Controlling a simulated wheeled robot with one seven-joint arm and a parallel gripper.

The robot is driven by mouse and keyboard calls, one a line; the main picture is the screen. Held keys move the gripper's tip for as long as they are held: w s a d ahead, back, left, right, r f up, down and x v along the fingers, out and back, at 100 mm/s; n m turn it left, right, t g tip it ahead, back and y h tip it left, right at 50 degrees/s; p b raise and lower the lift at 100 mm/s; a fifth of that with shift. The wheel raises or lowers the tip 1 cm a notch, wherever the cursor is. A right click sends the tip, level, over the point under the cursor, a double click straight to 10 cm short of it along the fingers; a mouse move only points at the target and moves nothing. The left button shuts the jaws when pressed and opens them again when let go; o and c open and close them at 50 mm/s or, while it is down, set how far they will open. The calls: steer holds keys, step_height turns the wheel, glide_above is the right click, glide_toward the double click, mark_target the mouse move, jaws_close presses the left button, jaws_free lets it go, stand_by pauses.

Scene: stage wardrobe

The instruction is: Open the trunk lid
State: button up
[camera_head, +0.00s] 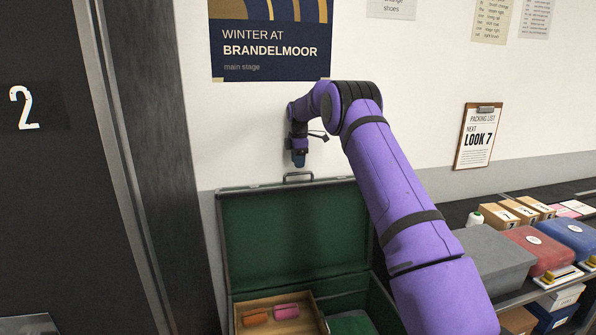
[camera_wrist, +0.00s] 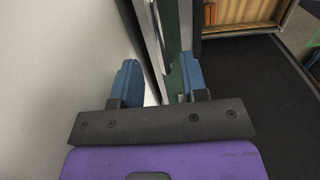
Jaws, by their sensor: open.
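The trunk lid (camera_head: 292,235) stands raised and roughly upright against the wall, its green lining facing out. A handle (camera_head: 298,177) sits at its top edge. My gripper (camera_head: 299,158) points down just above that handle. In the wrist view my gripper (camera_wrist: 158,82) is open, its two blue fingers apart. The edge of the lid (camera_wrist: 175,75) runs between or just below the fingers; I cannot tell whether either touches it. The open trunk holds a wooden tray (camera_head: 318,318) with an orange and a pink item.
A dark door post (camera_head: 160,130) stands left of the trunk. At right, a shelf carries a grey box (camera_head: 492,262), a red case (camera_head: 540,250) and small cartons (camera_head: 500,215). A packing-list clipboard (camera_head: 478,137) hangs on the wall, with a poster (camera_head: 270,45) above the trunk.

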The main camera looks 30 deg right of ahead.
steer(key=shift+f, duration=1.95)
steer(key=shift+w, duration=0.1)
jaws_close()
